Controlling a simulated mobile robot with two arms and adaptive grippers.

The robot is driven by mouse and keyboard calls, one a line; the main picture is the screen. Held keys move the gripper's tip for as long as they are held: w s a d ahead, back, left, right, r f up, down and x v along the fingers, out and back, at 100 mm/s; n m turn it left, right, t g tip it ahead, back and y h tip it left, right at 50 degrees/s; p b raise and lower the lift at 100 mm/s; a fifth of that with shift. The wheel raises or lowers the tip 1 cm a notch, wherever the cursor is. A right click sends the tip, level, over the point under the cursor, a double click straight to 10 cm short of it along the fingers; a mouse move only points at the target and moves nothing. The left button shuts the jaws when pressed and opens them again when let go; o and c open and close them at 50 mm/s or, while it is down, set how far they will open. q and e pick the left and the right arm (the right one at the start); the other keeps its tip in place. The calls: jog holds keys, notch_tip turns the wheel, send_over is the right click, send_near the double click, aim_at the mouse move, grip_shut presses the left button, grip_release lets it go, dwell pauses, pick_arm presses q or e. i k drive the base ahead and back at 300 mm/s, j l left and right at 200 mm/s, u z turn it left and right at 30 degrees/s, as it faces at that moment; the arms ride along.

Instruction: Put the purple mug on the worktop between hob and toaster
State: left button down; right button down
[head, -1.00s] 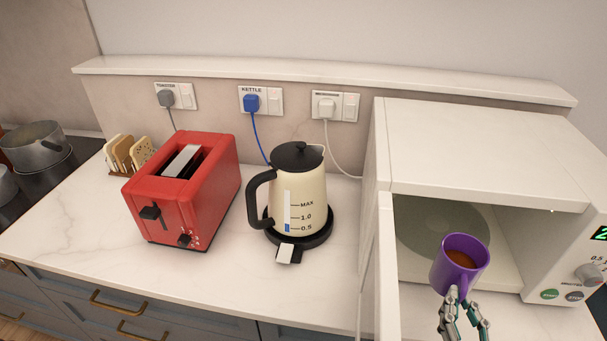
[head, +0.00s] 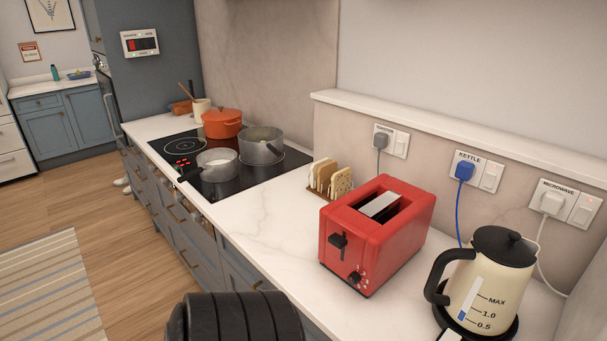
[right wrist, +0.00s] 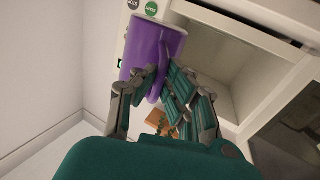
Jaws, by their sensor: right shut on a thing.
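The purple mug (right wrist: 150,48) shows in the right wrist view. My right gripper (right wrist: 155,88) is shut on its handle and holds it in front of the open white microwave (right wrist: 225,45). The mug and this gripper are outside the head view. In the head view the red toaster (head: 377,235) stands on the white worktop (head: 262,218). The black hob (head: 225,172) lies to its left. Bare worktop shows between them in front of a rack of bread slices (head: 330,180). My left gripper is in neither current view.
A steel pot (head: 261,147), a small pan (head: 217,165) and an orange pot (head: 222,123) are on or beside the hob. A cream kettle (head: 487,280) stands right of the toaster. A ledge (head: 440,130) runs above the sockets.

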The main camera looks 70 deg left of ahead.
aim_at(276, 230)
jog(key=j+z, duration=0.25)
jog(key=z, duration=0.15)
jog(key=k+j+z, duration=0.15)
jog(key=z, duration=0.25)
jog(key=k+j+z, duration=0.15)
jog(key=z, duration=0.3)
jog(key=k+j+z, duration=0.15)
jog(key=z, duration=0.25)
jog(key=k+j+z, duration=0.2)
jog(key=k+z, duration=0.2)
jog(key=k, duration=0.2)
jog(key=k+u, duration=0.25)
jog(key=u, duration=0.2)
jog(key=k+j+u, duration=0.2)
jog(key=u, duration=0.25)
jog(key=k+j+u, duration=0.2)
jog(key=u, duration=0.25)
jog(key=k+j+u, duration=0.15)
jog(key=j+u, duration=0.15)
jog(key=u, duration=0.2)
jog(key=k+j+u, duration=0.1)
jog(key=j+u, duration=0.55)
jog(key=u, duration=0.25)
